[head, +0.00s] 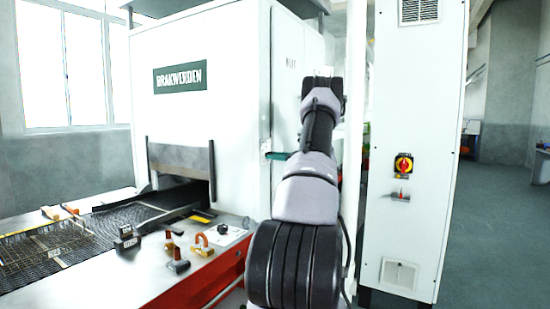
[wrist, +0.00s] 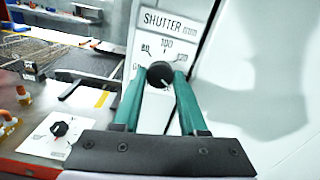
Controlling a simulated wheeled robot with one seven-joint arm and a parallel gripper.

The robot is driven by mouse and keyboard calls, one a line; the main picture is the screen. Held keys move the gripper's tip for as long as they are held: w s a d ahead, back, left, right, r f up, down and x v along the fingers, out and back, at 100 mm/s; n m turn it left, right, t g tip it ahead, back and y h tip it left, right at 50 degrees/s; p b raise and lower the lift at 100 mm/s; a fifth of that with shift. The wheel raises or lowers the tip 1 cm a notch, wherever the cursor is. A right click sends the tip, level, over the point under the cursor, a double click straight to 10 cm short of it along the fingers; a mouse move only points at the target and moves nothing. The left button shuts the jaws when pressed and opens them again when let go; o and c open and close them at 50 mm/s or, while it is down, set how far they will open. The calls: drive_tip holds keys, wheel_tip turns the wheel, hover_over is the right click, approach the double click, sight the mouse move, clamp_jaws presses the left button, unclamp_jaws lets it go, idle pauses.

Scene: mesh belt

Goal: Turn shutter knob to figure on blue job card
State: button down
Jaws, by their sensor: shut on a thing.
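The shutter knob (wrist: 160,75) is black and round, on a white panel (wrist: 150,42) marked "SHUTTER mm" in the wrist view. Figures 80 and 100 show above it; others at the sides are partly hidden or hard to read. A small light mark shows on the knob's lower right face. My gripper (wrist: 159,82) has its two teal fingers shut on the knob, one on each side. In the head view my gripper (head: 278,156) is at the white machine's side and the knob is hidden. I see no blue job card in either view.
The white oven housing (head: 215,135) stands behind a mesh belt (head: 95,228) carrying a wire basket (head: 45,245). Orange-handled and black items (head: 178,260) lie on the front ledge. Another black knob (wrist: 60,129) sits on a white plate. A cabinet with a red-yellow switch (head: 403,166) stands right.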

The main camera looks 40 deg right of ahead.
drive_tip(key=shift+d+n, duration=0.1)
drive_tip(key=shift+n, duration=7)
drive_tip(key=shift+f, duration=0.1)
drive_tip(key=shift+c, duration=2.2)
unclamp_jaws()
drive_tip(key=v, duration=1.1)
